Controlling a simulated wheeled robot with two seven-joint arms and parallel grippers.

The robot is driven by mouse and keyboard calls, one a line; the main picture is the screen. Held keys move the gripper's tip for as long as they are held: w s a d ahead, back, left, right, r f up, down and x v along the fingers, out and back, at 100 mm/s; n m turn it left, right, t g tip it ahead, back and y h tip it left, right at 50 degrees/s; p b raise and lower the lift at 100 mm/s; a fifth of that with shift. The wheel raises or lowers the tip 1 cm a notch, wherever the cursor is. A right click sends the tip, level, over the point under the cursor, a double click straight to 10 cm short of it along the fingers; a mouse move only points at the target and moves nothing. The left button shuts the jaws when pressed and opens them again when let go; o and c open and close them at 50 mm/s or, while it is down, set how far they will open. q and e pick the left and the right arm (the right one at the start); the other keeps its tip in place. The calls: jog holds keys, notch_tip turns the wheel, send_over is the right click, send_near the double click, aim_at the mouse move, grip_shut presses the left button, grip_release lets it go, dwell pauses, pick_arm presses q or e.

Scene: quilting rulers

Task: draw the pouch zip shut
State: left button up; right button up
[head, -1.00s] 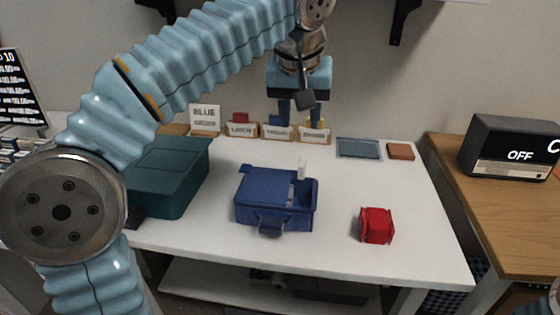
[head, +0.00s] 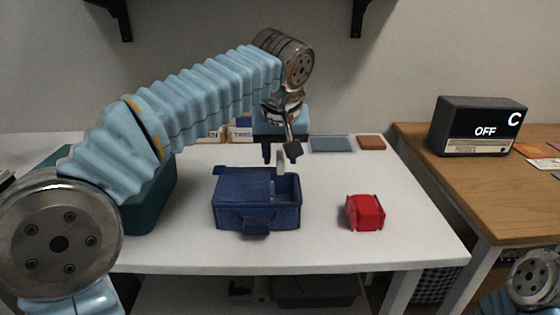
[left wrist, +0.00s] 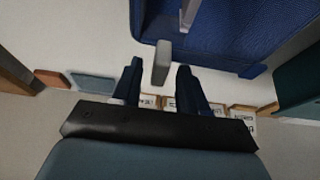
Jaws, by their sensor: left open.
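The blue pouch (head: 230,203) stands on the white table. Its lid covers the left part, and the right part is open on top. A pale upright zip tab (head: 281,160) rises from the pouch's top near the middle of the opening. My left gripper (head: 285,154) is open, just behind and above the pouch, around the height of the tab's top. In the left wrist view, the tab (left wrist: 161,62) stands between the two spread fingertips (left wrist: 158,72), with the pouch (left wrist: 225,30) beyond it. Gaps show on both sides of the tab. My right gripper is out of view.
A red pouch (head: 365,212) sits to the right on the table (head: 330,245). A dark green box (head: 150,205) is at the left, partly behind my arm. A grey-blue tray (head: 331,144) and a brown block (head: 371,142) lie at the back. The table front is clear.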

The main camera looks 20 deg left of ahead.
pick_arm(q)
jog(key=shift+w+f, duration=0.25)
jog(key=shift+f, duration=0.3)
grip_shut()
jog(key=shift+w+d+r+p, duration=0.1)
jog(key=shift+d+r+p, duration=0.1)
jog(key=shift+d+p, duration=0.25)
jog(key=shift+d, duration=0.15)
jog(key=shift+w+f, duration=0.1)
jog(key=shift+f, duration=0.05)
grip_release()
